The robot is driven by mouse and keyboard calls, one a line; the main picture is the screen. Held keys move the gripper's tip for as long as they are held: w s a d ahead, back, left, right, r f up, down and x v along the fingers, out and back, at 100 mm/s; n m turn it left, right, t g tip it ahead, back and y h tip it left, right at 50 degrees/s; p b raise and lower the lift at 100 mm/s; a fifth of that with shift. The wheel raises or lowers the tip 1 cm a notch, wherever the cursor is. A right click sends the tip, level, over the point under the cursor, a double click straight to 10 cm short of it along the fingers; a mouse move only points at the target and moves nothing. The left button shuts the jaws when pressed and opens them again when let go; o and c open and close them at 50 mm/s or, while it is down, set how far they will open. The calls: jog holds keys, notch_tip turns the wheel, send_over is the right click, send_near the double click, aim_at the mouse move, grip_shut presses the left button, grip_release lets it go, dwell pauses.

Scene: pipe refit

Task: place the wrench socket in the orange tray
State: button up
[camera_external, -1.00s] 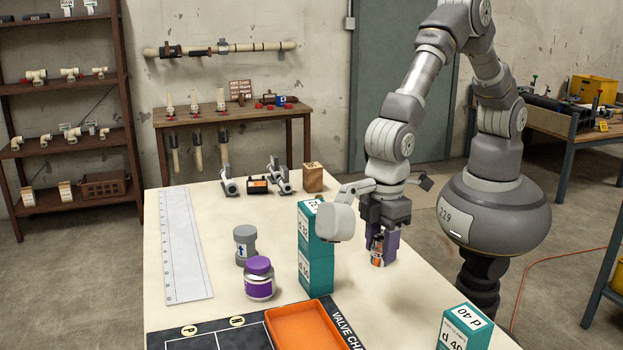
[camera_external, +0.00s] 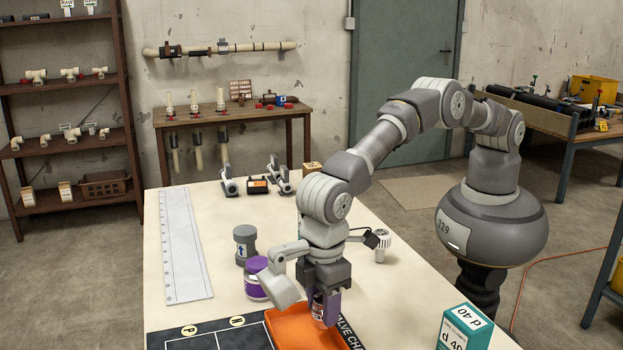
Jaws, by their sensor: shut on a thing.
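My gripper (camera_external: 326,308), with purple fingers, is low over the orange tray (camera_external: 287,325) at the table's front. It is shut on a small pale cylinder with reddish-orange marks (camera_external: 318,307), mostly hidden by the fingers. I cannot tell for sure whether this is the wrench socket, nor whether it touches the tray floor. A small silver-grey and white cylinder (camera_external: 383,246) with a ribbed top stands on the table to the right of my arm.
A teal box (camera_external: 463,328) stands at the front right. A long white ruler (camera_external: 184,245) lies at the left. The table's right middle is mostly clear.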

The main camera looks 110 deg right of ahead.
aim_at(321, 300)
jog(key=shift+w+a, duration=0.1)
jog(key=shift+w, duration=0.2)
notch_tip(321, 300, down, 4)
jog(key=shift+r+b, duration=0.1)
jog(key=shift+b, duration=1)
jog(key=shift+r, duration=0.15)
jog(key=o, duration=1.2)
jog(key=shift+c, duration=0.2)
notch_tip(321, 300, up, 12)
jog(key=p, duration=0.4)
